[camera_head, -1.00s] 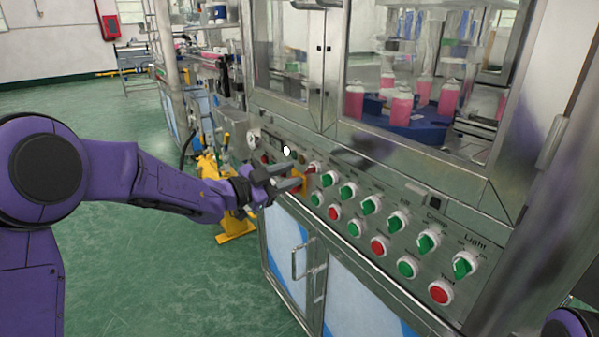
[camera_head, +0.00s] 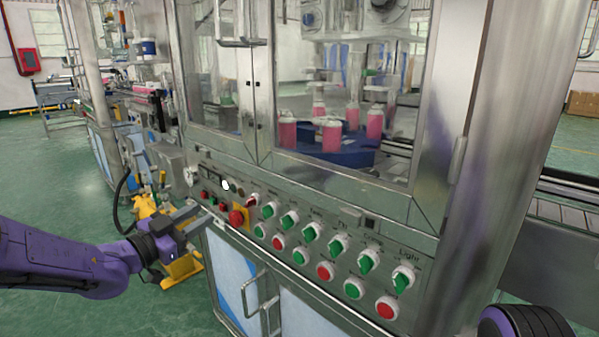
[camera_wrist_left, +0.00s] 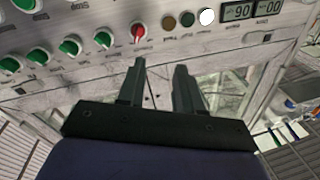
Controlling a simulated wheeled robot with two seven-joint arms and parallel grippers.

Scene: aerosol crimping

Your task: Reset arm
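My left arm (camera_head: 60,262) comes in from the left, low in the head view. Its gripper (camera_head: 205,217) is in front of the left end of the control panel (camera_head: 325,235), close to the red emergency button (camera_head: 236,217). Whether it touches the panel cannot be told in the head view. In the left wrist view the two fingers (camera_wrist_left: 160,68) stand apart with nothing between them, below a row of knobs and a red switch (camera_wrist_left: 138,33). Of my right arm only a dark and purple part (camera_head: 525,321) shows at the bottom right; its gripper is out of view.
The steel machine cabinet has glass doors, with pink cans (camera_head: 331,135) on a blue turntable (camera_head: 335,152) inside. Door handles (camera_head: 262,305) stick out below the panel. A yellow device (camera_head: 180,265) stands behind my left gripper. Green floor (camera_head: 50,180) is open at the left.

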